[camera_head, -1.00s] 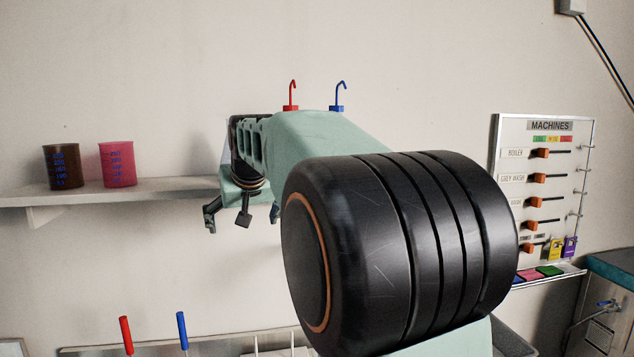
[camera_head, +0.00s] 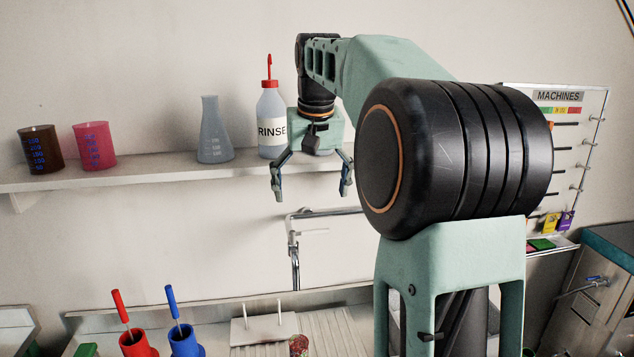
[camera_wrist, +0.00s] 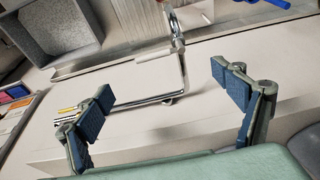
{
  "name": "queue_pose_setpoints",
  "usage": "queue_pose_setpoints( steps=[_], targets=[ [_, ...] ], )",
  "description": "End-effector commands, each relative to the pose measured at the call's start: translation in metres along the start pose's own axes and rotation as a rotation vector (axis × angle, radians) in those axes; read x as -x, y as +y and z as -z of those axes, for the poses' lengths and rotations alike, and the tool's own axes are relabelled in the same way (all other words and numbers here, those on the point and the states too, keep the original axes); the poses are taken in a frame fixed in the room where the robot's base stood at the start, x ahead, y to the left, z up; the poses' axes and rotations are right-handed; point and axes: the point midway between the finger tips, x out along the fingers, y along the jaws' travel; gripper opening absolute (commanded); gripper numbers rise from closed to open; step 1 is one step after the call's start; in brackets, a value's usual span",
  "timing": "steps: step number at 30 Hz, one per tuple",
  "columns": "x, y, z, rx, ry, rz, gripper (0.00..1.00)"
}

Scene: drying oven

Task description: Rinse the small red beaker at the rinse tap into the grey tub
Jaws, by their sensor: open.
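A pinkish-red beaker (camera_head: 94,147) with blue markings stands upright on the wall shelf at the left. It is the only red beaker I can make out whole. My gripper (camera_head: 312,190) hangs fingers down, open and empty, right of the RINSE bottle and far right of the beaker. In the wrist view its two fingers (camera_wrist: 165,100) are spread wide with nothing between them. A metal tap (camera_head: 294,250) stands below the gripper; it also shows in the wrist view (camera_wrist: 175,35). A grey open basin (camera_wrist: 60,35) shows there; I cannot tell whether it is the tub.
A dark brown beaker (camera_head: 41,149), a flask (camera_head: 214,130) and a RINSE bottle (camera_head: 271,125) share the shelf (camera_head: 150,175). Red (camera_head: 138,343) and blue (camera_head: 186,341) holders stand low in front. A MACHINES panel (camera_head: 557,97) hangs at the right.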

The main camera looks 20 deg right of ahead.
Motion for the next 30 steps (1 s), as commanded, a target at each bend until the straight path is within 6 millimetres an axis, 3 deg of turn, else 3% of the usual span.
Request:
queue_pose_setpoints(
  steps=[9,15,28,30],
  targets=[
    [-0.058,0.0,-0.001,0.0,-0.005,0.001,0.88],
    [-0.084,0.0,-0.001,0.0,-0.002,0.0,0.88],
    [-0.096,0.0,0.0,0.0,0.001,0.0,0.88],
    [-0.096,0.0,0.0,0.0,0.001,0.0,0.82]
  ],
)
